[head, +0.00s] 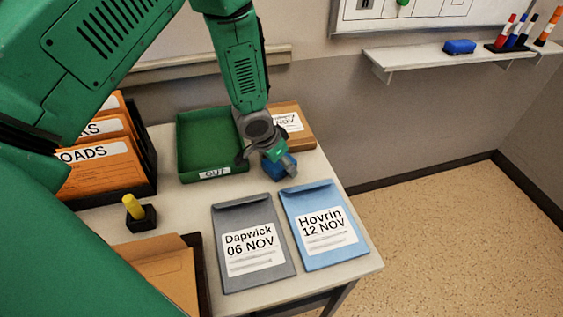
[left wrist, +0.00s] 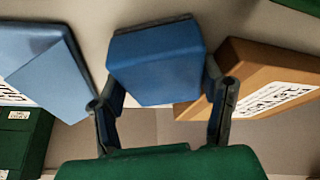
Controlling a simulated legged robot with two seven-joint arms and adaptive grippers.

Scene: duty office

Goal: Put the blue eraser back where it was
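A blue block (left wrist: 158,62), which looks like an eraser, sits between the two fingers of my left gripper (left wrist: 162,100) in the left wrist view, with a finger against each side. In the head view my left gripper (head: 279,160) is over the table's right part, and the block (head: 284,168) shows partly behind it. I cannot tell whether the block touches the table. A second blue eraser (head: 459,46) lies on the white wall shelf (head: 440,56), left of the markers. My right gripper is not in view.
On the table are a green tray (head: 180,150), a brown packet (head: 303,138) right beside my gripper, a grey envelope (head: 228,215), a blue envelope (head: 292,203) and a yellow-handled stamp (head: 140,215). Orange folders (head: 100,170) stand at left. Several markers (head: 505,32) stand on the shelf.

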